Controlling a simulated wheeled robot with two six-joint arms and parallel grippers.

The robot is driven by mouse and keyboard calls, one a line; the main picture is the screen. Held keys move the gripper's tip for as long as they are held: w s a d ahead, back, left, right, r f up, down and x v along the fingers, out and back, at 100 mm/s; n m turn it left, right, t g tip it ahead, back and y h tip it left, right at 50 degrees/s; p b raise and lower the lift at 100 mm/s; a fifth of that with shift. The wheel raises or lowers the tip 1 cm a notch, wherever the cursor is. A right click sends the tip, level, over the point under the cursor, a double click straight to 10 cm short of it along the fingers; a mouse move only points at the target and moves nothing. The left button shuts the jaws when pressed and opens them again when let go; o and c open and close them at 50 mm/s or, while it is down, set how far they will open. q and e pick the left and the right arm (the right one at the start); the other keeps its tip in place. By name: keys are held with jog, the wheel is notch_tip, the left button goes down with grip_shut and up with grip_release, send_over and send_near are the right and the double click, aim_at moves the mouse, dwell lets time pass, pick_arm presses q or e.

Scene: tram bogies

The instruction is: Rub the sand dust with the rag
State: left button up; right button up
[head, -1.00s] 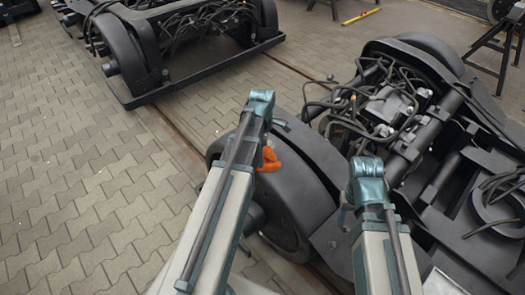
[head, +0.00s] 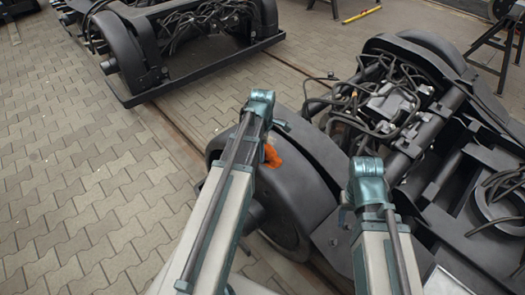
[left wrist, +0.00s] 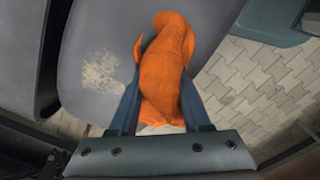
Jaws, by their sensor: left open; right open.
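The orange rag (left wrist: 165,70) lies bunched between the fingers of my left gripper (left wrist: 160,88), which is open, with a finger on each side of it. The rag also shows in the head view (head: 272,155), beside my left arm and against the dark curved wheel cover (head: 295,180). The sand dust (left wrist: 103,72) is a pale speckled patch on the grey cover in the left wrist view, left of the rag and apart from it. In the head view my left gripper is hidden behind its arm. I cannot make out my right gripper, only its arm.
The near bogie (head: 440,130) fills the right side, with loose cables and a frame on top. Another bogie (head: 180,45) stands at the back left. A black trestle (head: 500,45) is at the far right. The paved floor on the left is clear.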

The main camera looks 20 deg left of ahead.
pick_arm(q)
grip_shut()
dwell(0.3)
